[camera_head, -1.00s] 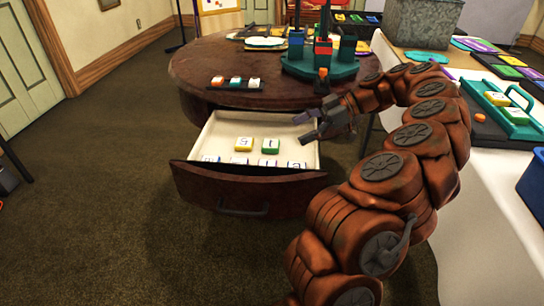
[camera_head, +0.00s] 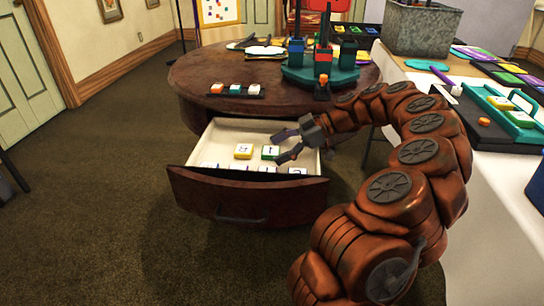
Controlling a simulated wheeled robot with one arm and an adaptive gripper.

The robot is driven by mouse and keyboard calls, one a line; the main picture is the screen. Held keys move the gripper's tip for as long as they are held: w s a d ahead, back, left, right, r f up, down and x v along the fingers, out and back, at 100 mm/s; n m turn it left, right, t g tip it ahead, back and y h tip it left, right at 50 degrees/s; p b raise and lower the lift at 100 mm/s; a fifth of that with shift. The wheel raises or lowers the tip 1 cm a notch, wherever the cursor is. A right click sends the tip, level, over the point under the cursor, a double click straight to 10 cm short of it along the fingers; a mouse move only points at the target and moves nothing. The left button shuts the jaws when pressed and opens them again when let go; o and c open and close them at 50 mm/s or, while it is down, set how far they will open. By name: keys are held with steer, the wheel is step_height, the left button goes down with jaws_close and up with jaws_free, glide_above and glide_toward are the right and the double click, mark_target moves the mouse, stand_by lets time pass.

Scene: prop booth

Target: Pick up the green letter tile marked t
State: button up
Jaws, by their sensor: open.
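A green-edged letter tile (camera_head: 270,153) lies in the open drawer (camera_head: 248,190) of the round wooden table. Its mark is too small to read surely. A yellow-edged tile (camera_head: 243,151) lies just left of it.
The round table top (camera_head: 200,72) overhangs the back of the drawer. It carries a small rack of blocks (camera_head: 235,90) and a teal stand (camera_head: 320,76) with coloured blocks. A white-covered table (camera_head: 480,180) with trays and a metal bin (camera_head: 422,28) stands at right. Carpet is clear at left.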

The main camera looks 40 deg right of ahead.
steer(key=shift+w+a+f, duration=0.1)
steer(key=shift+a, duration=0.05)
steer(key=c, duration=1.2)
steer(key=shift+o, duration=0.2)
